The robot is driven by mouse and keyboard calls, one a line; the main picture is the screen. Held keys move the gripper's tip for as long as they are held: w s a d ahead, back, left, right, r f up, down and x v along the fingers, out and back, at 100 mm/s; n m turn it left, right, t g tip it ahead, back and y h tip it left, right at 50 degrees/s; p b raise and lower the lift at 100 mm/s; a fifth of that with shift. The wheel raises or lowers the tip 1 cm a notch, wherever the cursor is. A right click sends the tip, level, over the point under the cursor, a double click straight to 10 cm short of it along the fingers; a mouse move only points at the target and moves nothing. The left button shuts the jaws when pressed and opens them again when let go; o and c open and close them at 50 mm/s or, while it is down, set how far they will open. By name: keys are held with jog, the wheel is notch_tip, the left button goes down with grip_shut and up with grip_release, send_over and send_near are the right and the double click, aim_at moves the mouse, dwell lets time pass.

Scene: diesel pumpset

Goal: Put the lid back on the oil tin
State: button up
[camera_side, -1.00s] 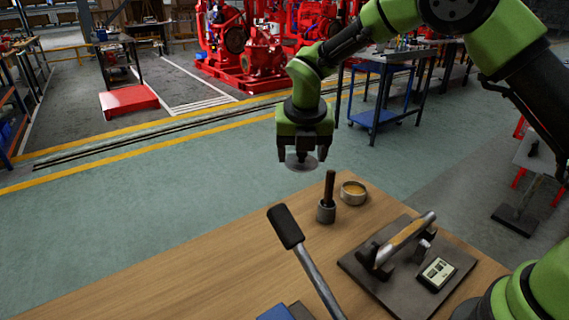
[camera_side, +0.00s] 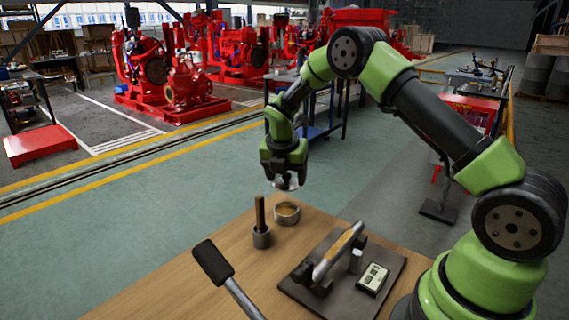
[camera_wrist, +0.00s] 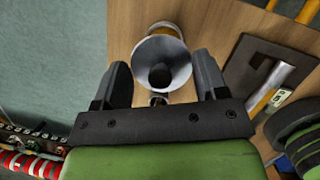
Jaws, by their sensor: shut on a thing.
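The oil tin (camera_side: 286,216) is a short, open round tin with amber contents near the table's far edge. In the wrist view its rim (camera_wrist: 165,28) shows partly behind the lid. The lid (camera_side: 288,184) is a pale grey disc held under my gripper (camera_side: 286,174), just above the tin in the side view and apart from it. In the wrist view the lid (camera_wrist: 176,66), with a dark round middle, lies between the two fingers of my gripper (camera_wrist: 162,70). It hides much of the tin. The exact finger contact is not clear.
A grey cup with an upright rod (camera_side: 261,237) stands close to the tin. A dark plate (camera_side: 386,298) carries a metal tool with a wooden grip (camera_side: 338,254) and a small display (camera_side: 373,278). A black-handled lever (camera_side: 213,263) rises at the front. Bare wood lies left.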

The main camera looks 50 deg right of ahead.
jog(key=shift+f, duration=3.15)
jog(key=shift+a+f, duration=0.1)
jog(key=o, duration=1.1)
jog(key=shift+c, duration=0.2)
jog(key=shift+r, duration=3.5)
jog(key=shift+c, duration=0.5)
grip_shut()
